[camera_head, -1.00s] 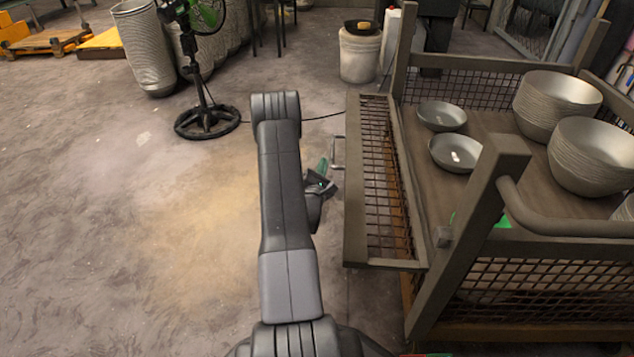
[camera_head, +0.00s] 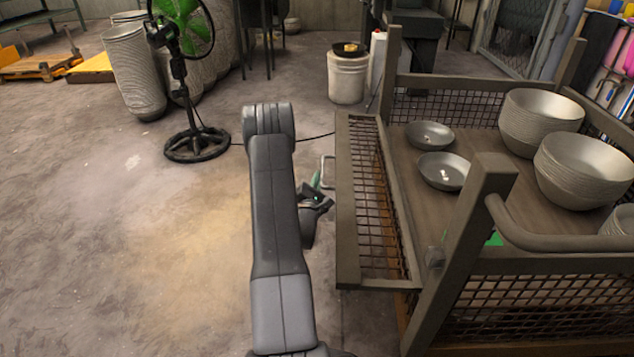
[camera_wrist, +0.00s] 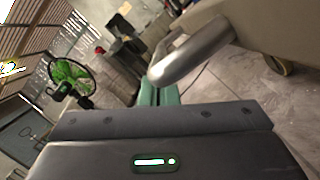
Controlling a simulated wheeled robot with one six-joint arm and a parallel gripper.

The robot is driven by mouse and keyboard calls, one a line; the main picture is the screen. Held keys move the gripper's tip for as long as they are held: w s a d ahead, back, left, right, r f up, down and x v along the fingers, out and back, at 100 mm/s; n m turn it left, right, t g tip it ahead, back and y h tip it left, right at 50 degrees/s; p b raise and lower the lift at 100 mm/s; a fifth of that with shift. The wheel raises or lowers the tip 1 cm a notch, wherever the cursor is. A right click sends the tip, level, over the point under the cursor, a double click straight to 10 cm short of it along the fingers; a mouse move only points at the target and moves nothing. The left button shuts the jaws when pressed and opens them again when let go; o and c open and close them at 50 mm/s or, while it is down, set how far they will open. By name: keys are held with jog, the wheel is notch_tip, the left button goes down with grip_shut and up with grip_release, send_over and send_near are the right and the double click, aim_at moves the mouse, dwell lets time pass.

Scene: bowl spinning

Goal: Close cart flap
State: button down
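The cart (camera_head: 478,225) stands at the right in the head view. Its brown-framed mesh flap (camera_head: 347,210) is folded outward on the cart's left side, lying out at a slant. A thin pale metal loop (camera_head: 328,158) shows just left of the flap's outer edge. My gripper (camera_head: 317,182) is low beside that edge, partly hidden by my arm; green shows at its tip. In the wrist view, teal finger parts (camera_wrist: 158,95) lie beneath a thick grey metal bar (camera_wrist: 188,52) close to the camera. I cannot tell whether they touch it or how far they are apart.
Stacked bowls (camera_head: 541,122) and two shallow bowls (camera_head: 430,134) sit on the cart. A white bucket (camera_head: 347,78) stands behind the flap. A green fan (camera_head: 184,60) and bowl stacks (camera_head: 132,70) stand at the back left. The floor (camera_head: 130,230) at the left is clear.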

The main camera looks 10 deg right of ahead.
jog(key=r+m+p, duration=0.1)
jog(key=r, duration=0.1)
jog(key=d+r+m+p, duration=0.1)
jog(key=r, duration=0.2)
jog(key=r+m+p, duration=0.1)
jog(key=r, duration=0.2)
jog(key=shift+s+d+r+m+g+h, duration=0.1)
jog(key=shift+d+r+m+g+h, duration=0.1)
jog(key=shift+d+m+g+h, duration=0.15)
jog(key=s+d+r+m+g, duration=0.1)
jog(key=s+d+r+m, duration=0.1)
jog(key=d+r+m, duration=0.5)
jog(key=s+d+r+m+g+y+p, duration=0.1)
jog(key=d+r+m, duration=0.5)
jog(key=d, duration=0.9)
jog(key=shift+s+d+r+m+g+p, duration=0.35)
jog(key=shift+s+r+g, duration=0.2)
jog(key=shift+s+r, duration=0.6)
jog(key=shift+w+d+r, duration=0.1)
jog(key=shift+w+r, duration=0.1)
jog(key=shift+w, duration=0.05)
